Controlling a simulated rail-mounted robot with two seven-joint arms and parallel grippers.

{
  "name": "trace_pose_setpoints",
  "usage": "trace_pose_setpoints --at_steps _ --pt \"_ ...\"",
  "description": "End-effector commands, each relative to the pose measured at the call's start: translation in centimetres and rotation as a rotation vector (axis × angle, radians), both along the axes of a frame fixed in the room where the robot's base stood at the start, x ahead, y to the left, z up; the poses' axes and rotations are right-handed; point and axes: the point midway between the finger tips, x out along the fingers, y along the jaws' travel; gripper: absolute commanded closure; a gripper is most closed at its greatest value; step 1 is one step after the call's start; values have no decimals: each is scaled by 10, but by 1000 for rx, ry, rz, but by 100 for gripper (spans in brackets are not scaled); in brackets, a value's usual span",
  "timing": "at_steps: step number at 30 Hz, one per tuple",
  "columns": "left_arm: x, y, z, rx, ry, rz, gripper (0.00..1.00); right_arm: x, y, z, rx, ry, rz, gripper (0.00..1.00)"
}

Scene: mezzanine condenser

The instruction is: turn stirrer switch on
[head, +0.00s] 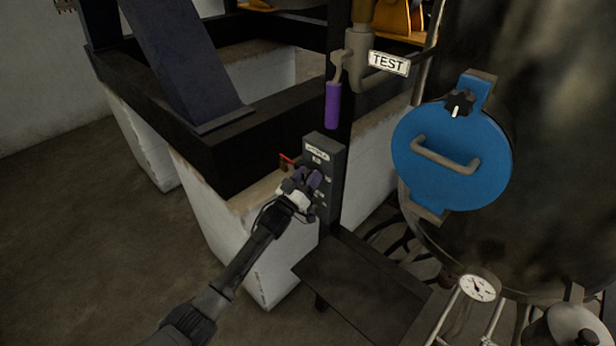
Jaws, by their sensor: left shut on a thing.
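A narrow grey switch box (330,158) with a small label plate (317,154) is fixed upright to a dark post. Its label is too small to read surely. My left gripper (312,180) is at the front of the box, over its middle. It is shut on a small part there, likely the switch, which the fingers hide. Small pale marks or controls show on the panel beside the fingers. A short red lever (288,159) sticks out at the left of the box. My right gripper is not in view.
A purple-handled valve (333,105) hangs above the box, beside a TEST tag (389,63). A blue round hatch (440,180) with a handle is on the dark vessel at right. A gauge (478,288) and pipes are lower right. Open floor (80,240) lies left.

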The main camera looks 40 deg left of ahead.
Motion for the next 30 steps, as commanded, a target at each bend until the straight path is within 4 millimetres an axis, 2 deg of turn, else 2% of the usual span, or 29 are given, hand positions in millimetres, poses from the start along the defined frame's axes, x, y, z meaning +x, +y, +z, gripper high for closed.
trace_pose_setpoints --at_steps 3,14,30 --pt "0 0 0 0 0 0 76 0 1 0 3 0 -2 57" --pt "0 0 -1 97 -8 -1 76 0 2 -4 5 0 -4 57" --pt "0 -1 0 584 -53 0 76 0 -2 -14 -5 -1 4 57"
